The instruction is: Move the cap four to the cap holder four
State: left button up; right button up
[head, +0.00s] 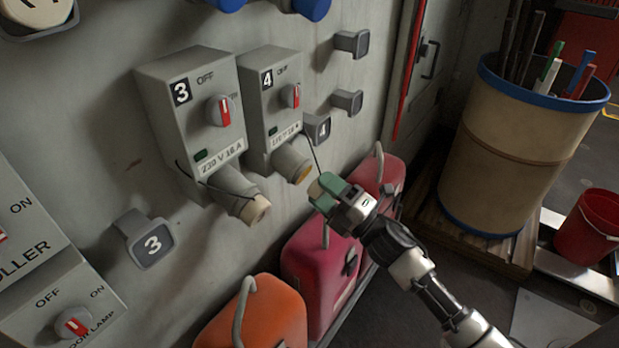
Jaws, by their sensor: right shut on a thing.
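Box four (270,105) is a grey switch box on the wall, and its round socket (293,160) points down and to the right with its yellowish end showing. The cap holder four (317,130) is a grey wall bracket marked 4, just right of the box, with no cap seen on it. My right gripper (325,190) is below the holder and right of the socket, apart from both. It is shut on the cap four (314,189), which the green fingers mostly hide. A thin dark cord runs from box four down to the fingers. My left gripper is not in view.
Red canisters (320,262) and an orange one (258,318) stand below. A barrel (505,145) stands right. Two empty brackets (350,43) are above.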

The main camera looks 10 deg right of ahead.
jog(key=shift+b+v, duration=0.3)
jog(key=shift+v, duration=1.4)
